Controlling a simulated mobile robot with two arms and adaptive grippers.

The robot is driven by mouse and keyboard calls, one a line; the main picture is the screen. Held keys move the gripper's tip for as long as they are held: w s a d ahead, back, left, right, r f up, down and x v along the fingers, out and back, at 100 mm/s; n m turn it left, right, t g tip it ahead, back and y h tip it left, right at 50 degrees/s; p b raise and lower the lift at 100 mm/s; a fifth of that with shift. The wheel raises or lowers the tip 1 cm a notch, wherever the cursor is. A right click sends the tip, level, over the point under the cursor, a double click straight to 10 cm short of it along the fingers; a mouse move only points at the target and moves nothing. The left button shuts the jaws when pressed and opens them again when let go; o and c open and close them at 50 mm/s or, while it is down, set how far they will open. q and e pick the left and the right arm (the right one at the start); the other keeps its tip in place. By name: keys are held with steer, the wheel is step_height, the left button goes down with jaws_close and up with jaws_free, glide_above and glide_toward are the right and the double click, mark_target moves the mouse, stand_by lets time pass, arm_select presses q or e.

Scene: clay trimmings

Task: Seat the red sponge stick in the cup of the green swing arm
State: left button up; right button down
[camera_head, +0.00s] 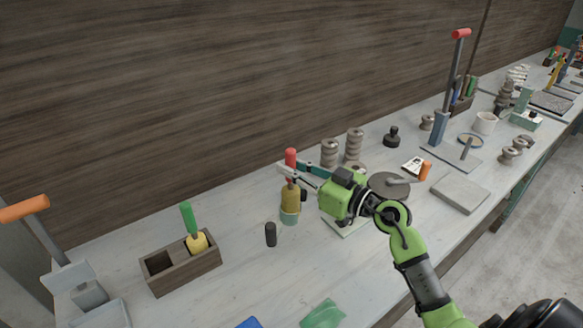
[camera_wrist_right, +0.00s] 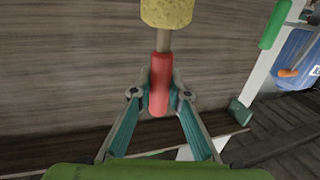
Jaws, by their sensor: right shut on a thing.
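The red sponge stick has a red handle (camera_head: 290,157) and an ochre sponge (camera_head: 290,197) pointing down. My right gripper (camera_head: 287,174) is shut on its handle, which also shows between the fingers in the right wrist view (camera_wrist_right: 160,85). The sponge is at the top of that view, partly cut off. Directly below the sponge in the head view is a pale green cup (camera_head: 289,218). The sponge's lower end meets or overlaps the cup's rim; I cannot tell how far it is inside. The swing arm is mostly hidden behind my gripper. My left gripper is not in view.
A wooden box (camera_head: 182,272) holds a green-handled sponge stick (camera_head: 188,218) at left. A black peg (camera_head: 271,234) stands near the cup. Stacked clay rings (camera_head: 353,145) and a round dark plate (camera_head: 389,186) are beyond my gripper. The bench front is fairly clear.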

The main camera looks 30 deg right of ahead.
steer(key=shift+f, duration=0.1)
steer(key=c, duration=1.9)
jaws_free()
steer(key=b+v, duration=0.1)
steer(key=v, duration=1.1)
steer(key=shift+r+b, duration=0.2)
steer(key=shift+b, duration=0.2)
